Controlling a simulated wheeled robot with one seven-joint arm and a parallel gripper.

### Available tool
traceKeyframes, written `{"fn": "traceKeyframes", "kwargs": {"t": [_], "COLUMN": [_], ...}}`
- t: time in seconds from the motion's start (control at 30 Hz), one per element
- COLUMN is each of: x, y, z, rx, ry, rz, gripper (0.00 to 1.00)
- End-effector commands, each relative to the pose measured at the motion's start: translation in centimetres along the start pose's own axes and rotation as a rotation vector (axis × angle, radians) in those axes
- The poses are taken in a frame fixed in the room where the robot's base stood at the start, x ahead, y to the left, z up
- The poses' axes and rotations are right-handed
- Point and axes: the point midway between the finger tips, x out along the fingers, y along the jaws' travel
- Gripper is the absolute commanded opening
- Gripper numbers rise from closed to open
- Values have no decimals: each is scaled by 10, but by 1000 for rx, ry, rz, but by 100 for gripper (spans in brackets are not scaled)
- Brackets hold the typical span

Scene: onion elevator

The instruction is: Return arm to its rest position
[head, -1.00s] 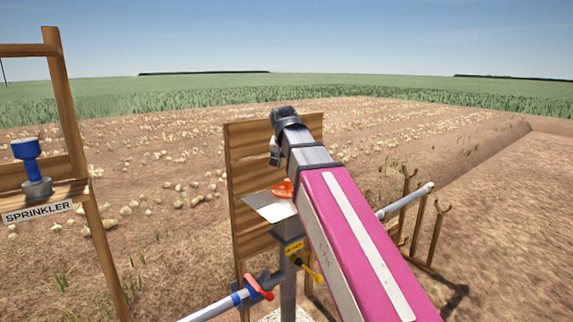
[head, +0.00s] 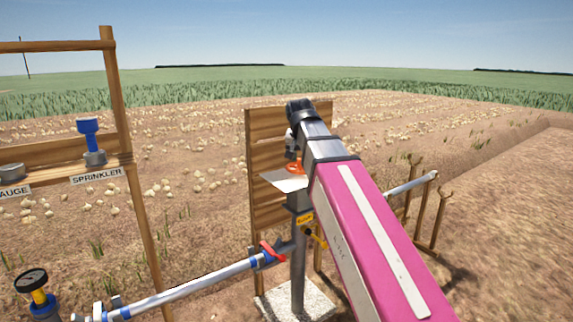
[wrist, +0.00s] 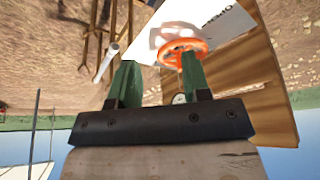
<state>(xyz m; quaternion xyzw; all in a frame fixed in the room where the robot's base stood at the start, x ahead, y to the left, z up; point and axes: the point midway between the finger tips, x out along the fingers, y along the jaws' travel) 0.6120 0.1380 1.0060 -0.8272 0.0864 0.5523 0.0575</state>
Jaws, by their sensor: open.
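My arm (head: 370,240), pink with a grey wrist, reaches forward across the right of the head view. My gripper (wrist: 159,60) shows in the wrist view as two green fingers set apart, open, with nothing held between them. An orange handwheel (wrist: 183,48) lies just beyond the right fingertip there; I cannot tell whether they touch. In the head view the handwheel (head: 294,167) sits atop a grey post (head: 298,265), below my wrist. The fingers are hardly visible in that view.
A wooden board (head: 265,150) stands behind the post. A wooden rack (head: 115,90) at left holds a blue sprinkler (head: 88,135). Forked wooden stakes (head: 438,215) support another pipe at right.

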Motion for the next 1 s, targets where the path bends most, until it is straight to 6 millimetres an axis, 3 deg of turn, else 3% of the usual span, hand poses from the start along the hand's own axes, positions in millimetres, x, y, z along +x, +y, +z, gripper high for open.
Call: {"fn": "traceKeyframes", "kwargs": {"t": [0.27, 0.57, 0.67, 1.0], "x": [24, 66, 86, 183], "y": [7, 20, 26, 64], "z": [8, 22, 30, 81], "rx": [-15, -40, -52, -108], "ry": [-20, -55, -72, -164], "rz": [5, 9, 11, 13], "gripper": [44, 44, 44, 44]}}
